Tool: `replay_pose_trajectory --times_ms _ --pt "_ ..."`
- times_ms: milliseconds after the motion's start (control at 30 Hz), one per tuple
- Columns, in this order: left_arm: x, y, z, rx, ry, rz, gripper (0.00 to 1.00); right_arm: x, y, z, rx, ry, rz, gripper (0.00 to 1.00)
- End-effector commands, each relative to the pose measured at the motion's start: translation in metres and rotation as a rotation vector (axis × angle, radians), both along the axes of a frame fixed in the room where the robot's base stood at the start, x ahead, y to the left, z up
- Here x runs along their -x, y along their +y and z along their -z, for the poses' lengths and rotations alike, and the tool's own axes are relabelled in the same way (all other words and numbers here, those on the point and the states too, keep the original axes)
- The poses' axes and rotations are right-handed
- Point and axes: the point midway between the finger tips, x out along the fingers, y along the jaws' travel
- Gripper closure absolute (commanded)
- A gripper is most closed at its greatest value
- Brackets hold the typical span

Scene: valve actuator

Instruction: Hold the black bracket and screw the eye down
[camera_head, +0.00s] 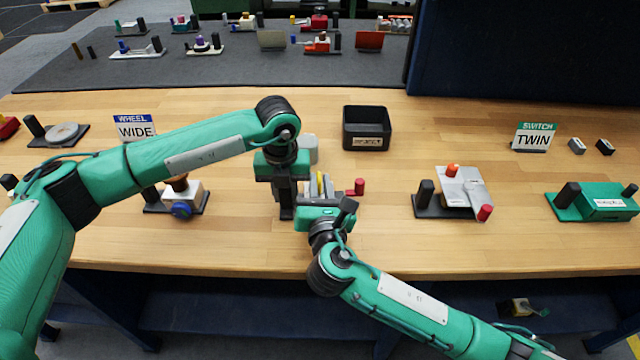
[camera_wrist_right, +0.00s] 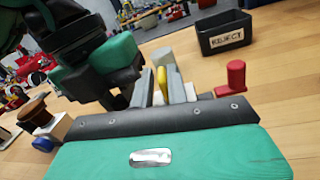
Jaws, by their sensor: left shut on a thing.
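My left gripper (camera_head: 284,184) reaches down from above at the left side of the middle fixture and is shut on its black bracket (camera_head: 287,212), which is mostly hidden by the gripper. The yellow eye (camera_head: 320,184) stands upright just right of it, and shows in the right wrist view (camera_wrist_right: 162,80). My right gripper (camera_head: 321,196) comes in from the front, with grey fingers on either side of the eye. I cannot tell whether they touch it. The eye's lower end is hidden. A red knob (camera_head: 355,187) is at the fixture's right.
A black reject bin (camera_head: 367,148) stands behind the fixture. Other fixtures stand left (camera_head: 179,196) and right (camera_head: 462,186) on the wooden bench, with a green one (camera_head: 600,204) at far right. A WIDE sign (camera_head: 135,129) and TWIN sign (camera_head: 534,138) stand farther back.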

Motion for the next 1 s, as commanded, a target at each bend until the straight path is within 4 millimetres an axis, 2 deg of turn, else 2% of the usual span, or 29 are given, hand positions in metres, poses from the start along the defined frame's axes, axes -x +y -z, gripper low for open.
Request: replay_pose_trajectory --times_ms 33,167,400,600,767,1000 --pt "0.003 0.0 0.006 -0.002 0.009 0.002 1.0 0.005 0.001 0.001 -0.002 0.001 -0.006 0.81" --pt "0.003 0.0 0.006 -0.002 0.009 0.001 1.0 0.025 -0.001 0.003 -0.002 0.004 -0.007 0.81" --pt "0.003 0.0 0.006 -0.002 0.01 0.0 1.0 0.077 -0.008 0.002 -0.004 0.003 -0.006 0.81" --pt "0.003 0.0 0.006 -0.002 0.01 0.0 1.0 0.108 -0.013 0.001 -0.003 0.001 -0.003 0.81" --pt "0.003 0.0 0.006 -0.003 0.01 -0.001 1.0 0.119 -0.014 0.001 -0.002 -0.002 -0.004 0.81" --pt "0.003 0.001 0.006 -0.003 0.01 -0.001 1.0 0.12 -0.014 0.001 -0.002 -0.002 -0.003 0.81"
